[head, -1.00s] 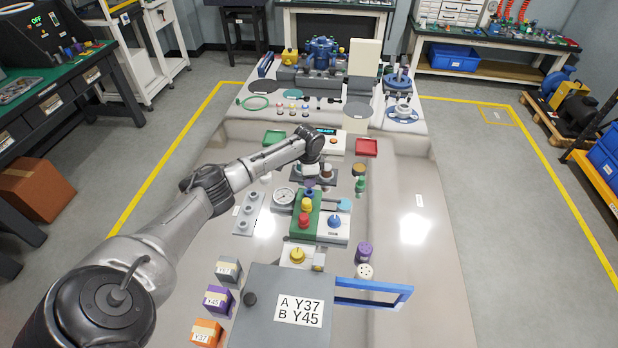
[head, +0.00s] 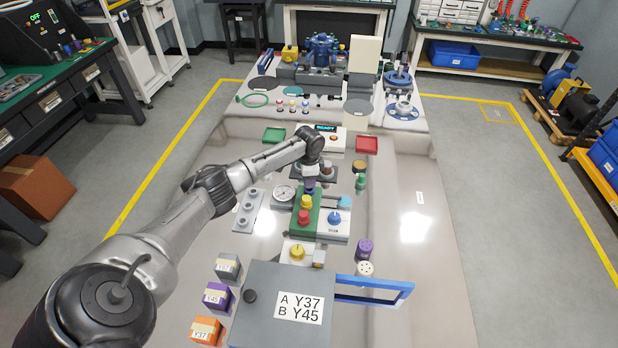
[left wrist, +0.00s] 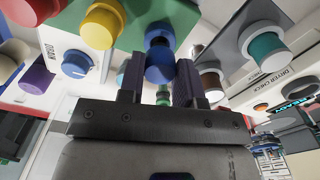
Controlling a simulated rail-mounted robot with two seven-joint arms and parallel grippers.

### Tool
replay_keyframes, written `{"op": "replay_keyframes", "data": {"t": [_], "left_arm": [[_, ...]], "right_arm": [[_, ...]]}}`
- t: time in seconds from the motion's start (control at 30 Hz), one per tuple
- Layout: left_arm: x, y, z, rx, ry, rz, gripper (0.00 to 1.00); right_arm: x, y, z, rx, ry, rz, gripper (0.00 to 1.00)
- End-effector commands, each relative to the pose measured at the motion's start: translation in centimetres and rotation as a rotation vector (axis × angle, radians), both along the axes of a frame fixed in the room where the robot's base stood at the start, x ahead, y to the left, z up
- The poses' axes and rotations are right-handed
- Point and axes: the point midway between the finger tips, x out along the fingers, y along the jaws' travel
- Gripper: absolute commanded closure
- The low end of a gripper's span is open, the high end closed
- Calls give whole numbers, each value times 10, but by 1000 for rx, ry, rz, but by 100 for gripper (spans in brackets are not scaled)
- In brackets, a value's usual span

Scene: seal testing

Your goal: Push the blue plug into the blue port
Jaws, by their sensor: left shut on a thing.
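My left gripper (head: 311,181) reaches in from the left and hangs over the far end of a green block (head: 315,222). In the left wrist view, its two dark fingers (left wrist: 163,82) are shut on the blue plug (left wrist: 160,68). Another blue round part (left wrist: 158,32), perhaps the blue port, is close beyond the plug in line with it. A dark gap or shaft shows between the two; I cannot tell how far the plug is in. A yellow plug (head: 306,202) and a red plug (head: 303,217) stand on the block nearer the camera. My right gripper is not in view.
A white unit with a blue dial (head: 334,218) adjoins the green block. A round gauge (head: 284,193) and a grey holed plate (head: 248,211) are on the left. Bare bench (head: 400,260) lies on the right.

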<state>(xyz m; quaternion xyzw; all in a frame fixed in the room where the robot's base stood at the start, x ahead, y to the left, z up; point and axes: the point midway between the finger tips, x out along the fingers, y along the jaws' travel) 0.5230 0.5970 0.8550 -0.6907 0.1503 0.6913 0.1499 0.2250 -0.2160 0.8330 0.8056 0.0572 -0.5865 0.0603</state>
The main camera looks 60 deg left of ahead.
Motion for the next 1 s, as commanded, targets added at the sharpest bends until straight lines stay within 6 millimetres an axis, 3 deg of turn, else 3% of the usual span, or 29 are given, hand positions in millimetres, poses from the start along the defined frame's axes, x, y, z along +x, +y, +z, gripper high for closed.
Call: {"op": "replay_keyframes", "data": {"t": [0.97, 1.0], "left_arm": [[0, -1, -22, -1, 0, 0, 91], [0, 0, -21, -1, 0, 0, 65]], "right_arm": [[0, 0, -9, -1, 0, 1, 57], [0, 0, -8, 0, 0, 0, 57]]}}
